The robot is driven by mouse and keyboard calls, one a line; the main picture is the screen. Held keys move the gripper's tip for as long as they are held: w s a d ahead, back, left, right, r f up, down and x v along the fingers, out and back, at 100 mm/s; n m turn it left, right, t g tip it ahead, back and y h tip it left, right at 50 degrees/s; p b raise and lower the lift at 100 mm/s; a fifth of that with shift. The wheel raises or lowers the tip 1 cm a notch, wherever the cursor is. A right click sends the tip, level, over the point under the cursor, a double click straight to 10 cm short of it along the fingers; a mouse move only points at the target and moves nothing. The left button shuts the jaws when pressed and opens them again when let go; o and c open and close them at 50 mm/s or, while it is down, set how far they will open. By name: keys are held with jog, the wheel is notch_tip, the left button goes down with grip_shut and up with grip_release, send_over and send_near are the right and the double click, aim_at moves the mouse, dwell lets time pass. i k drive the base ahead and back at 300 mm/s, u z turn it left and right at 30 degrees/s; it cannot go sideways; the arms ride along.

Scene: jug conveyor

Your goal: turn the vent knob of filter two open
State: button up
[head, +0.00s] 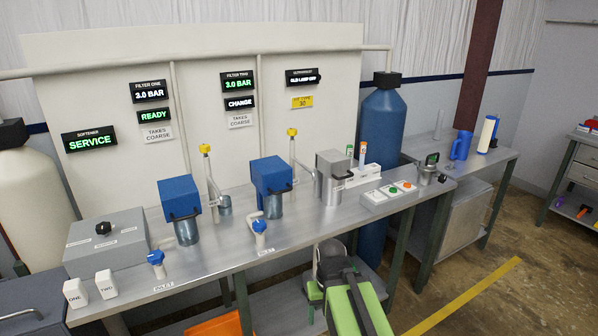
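The filter two unit is a blue-headed housing (270,177) in the middle of the bench, with a dark handle and a metal bowl. A yellow knob (291,132) tops a thin pipe behind its right side. A blue knob (259,227) sits on a white fitting in front of it. I cannot read which of these is marked as the vent, or whether either is open. My green and black arm shows at the bottom centre, below the bench edge; no gripper fingers show.
Filter one (179,192) stands left with its own yellow knob (205,149) and blue knob (155,257). A steel housing (332,177), a button box (389,197) and a blue tank (383,125) are right. The front bench strip (205,262) is partly clear between the blue knobs.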

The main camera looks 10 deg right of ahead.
aim_at(292, 133)
jog(key=u, duration=5.4)
jog(key=i, duration=0.15)
jog(key=z, duration=2.15)
jog(key=k, duration=0.85)
jog(key=z, duration=1.6)
jog(key=i, duration=1.1)
jog(key=u, duration=0.1)
